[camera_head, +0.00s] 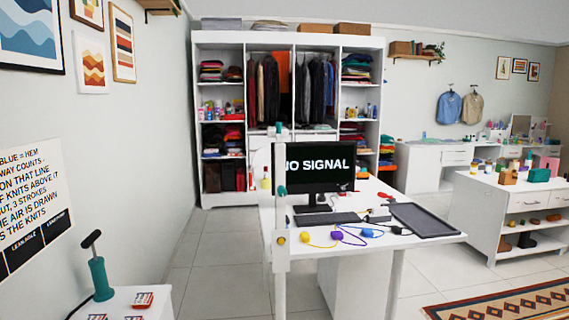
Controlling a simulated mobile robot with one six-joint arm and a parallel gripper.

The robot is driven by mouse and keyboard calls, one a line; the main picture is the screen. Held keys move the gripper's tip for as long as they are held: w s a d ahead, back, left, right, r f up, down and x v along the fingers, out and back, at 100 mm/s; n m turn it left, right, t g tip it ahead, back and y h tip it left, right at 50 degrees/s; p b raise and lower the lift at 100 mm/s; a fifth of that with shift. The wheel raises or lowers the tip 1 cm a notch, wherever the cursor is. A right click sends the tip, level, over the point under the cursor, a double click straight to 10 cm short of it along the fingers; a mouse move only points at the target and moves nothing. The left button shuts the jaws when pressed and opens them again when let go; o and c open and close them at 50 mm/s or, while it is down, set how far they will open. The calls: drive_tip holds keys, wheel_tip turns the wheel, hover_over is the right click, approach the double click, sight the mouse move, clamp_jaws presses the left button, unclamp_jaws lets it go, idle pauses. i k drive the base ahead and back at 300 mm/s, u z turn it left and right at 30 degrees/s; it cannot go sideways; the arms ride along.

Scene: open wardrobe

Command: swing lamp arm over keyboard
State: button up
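A dark, flat keyboard (327,218) lies on the white desk (350,262), in front of a black monitor (318,168) that reads "NO SIGNAL". I cannot make out a lamp arm for certain. A tall, narrow white upright (281,222) with teal and yellow round parts stands at the desk's left side, left of the keyboard. I cannot tell whether it belongs to a lamp or to my own arm. It hides part of the desk's left edge and the monitor's left edge. My gripper does not show.
An open wardrobe (195,120) stands behind. A teal object with a black handle (101,278) stands at lower left. White floor tiles (222,277) are clear left of the desk.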

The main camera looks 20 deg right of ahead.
sight(279, 133)
drive_tip(key=z, duration=0.4)
drive_tip(key=i, duration=0.75)
drive_tip(key=u, duration=0.2)
drive_tip(key=k, duration=0.15)
drive_tip(key=u, duration=1.15)
